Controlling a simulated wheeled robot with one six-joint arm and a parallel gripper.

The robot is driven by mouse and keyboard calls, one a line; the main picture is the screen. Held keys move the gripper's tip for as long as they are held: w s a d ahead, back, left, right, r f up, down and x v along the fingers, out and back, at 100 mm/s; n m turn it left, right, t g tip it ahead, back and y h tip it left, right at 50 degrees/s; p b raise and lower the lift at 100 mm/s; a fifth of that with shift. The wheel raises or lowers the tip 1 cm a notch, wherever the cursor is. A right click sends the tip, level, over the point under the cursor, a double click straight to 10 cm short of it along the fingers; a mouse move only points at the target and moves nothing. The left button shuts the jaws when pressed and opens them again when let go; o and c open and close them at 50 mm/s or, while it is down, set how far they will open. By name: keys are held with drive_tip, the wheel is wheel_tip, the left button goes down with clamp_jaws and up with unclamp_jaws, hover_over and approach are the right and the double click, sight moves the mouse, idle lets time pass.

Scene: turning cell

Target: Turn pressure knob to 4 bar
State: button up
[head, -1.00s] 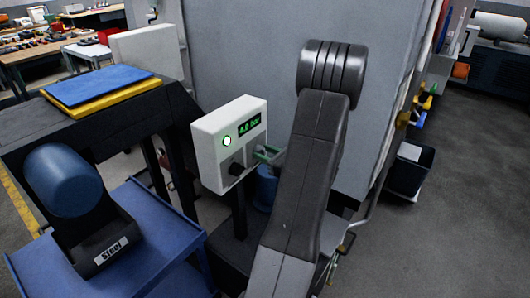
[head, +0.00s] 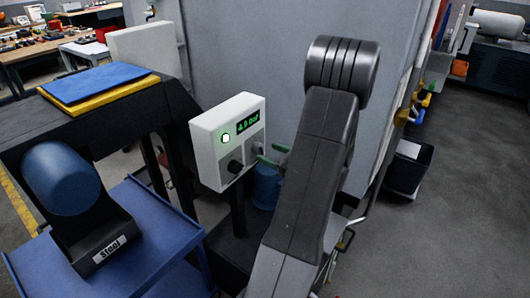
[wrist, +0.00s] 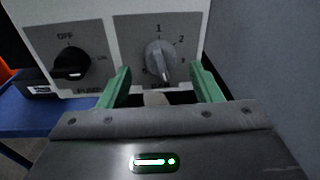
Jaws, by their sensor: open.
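The pressure knob (wrist: 160,62) is a grey dial on a grey plate marked 1, 2 and 5; its pointer end faces down, slightly right, and the marks there are hidden. In the head view, the white control box (head: 208,160) has a green display (head: 247,122) that appears to read 4.0 bar. My gripper (wrist: 163,88) is open, its green fingers on either side of the knob in the wrist view, with a gap on both sides. In the head view, my gripper (head: 271,155) stands just right of the box, apart from it.
A black OFF/ON knob (wrist: 71,64) sits left of the pressure knob. A blue cart (head: 150,235) with a blue cylinder (head: 62,180) stands at left. A grey wall (head: 270,60) rises behind the box.

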sight(263, 151)
drive_tip(key=v, duration=1)
drive_tip(key=shift+d+b, duration=0.15)
drive_tip(key=shift+b, duration=0.2)
drive_tip(key=shift+s, duration=0.1)
drive_tip(key=p+x, duration=0.1)
drive_tip(key=x, duration=1.3)
drive_tip(key=shift+s, duration=0.1)
